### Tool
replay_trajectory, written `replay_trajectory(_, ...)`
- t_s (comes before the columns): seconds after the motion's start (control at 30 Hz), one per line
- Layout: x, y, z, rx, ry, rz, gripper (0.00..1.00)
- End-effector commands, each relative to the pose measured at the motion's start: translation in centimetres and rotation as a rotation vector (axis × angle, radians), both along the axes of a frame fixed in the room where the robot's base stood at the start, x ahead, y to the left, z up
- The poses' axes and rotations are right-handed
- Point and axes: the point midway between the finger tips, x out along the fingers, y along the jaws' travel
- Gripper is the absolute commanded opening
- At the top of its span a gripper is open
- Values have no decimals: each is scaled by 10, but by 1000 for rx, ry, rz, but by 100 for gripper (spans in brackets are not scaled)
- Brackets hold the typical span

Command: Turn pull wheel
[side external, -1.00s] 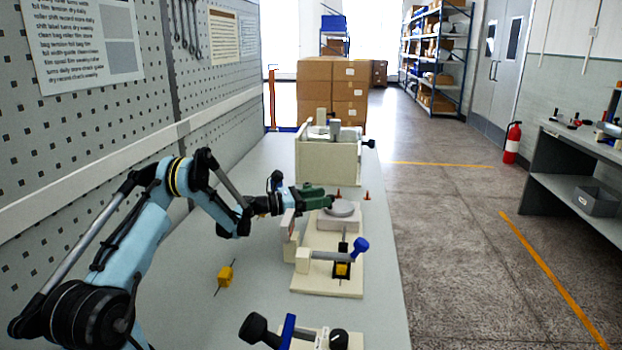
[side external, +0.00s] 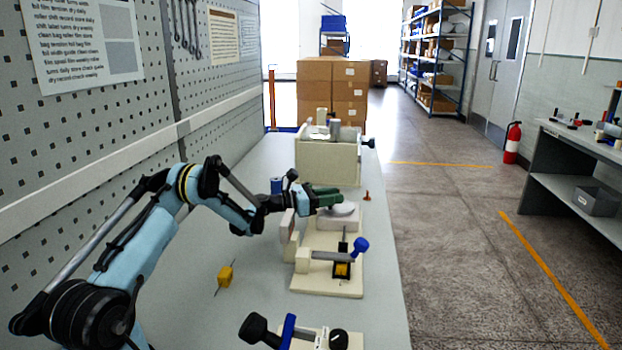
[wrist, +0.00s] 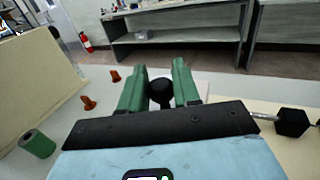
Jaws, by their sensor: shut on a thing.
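The pull wheel (side external: 346,210) is a flat grey disc on a pale block of the cream fixture on the bench, partly covered by my gripper. My gripper (side external: 337,200) has green fingers and reaches over the wheel from the left. In the wrist view, my gripper (wrist: 159,80) has a dark round knob (wrist: 161,93) between its two fingers, and it is shut on this knob. The wheel's face is mostly hidden there behind the fingers and the gripper's body.
A cream box (side external: 328,165) stands behind the wheel. A blue-handled lever (side external: 360,246) and another device with black knobs (side external: 255,327) lie nearer the camera.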

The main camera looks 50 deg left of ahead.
Motion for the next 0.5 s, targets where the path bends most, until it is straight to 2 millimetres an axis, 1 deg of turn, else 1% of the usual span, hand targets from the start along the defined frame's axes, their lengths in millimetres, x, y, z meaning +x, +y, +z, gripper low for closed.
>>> replay_trajectory(0.33,1,5,-1,1,0,-114,1)
replay_trajectory(0.5,1,5,0,1,0,-130,1)
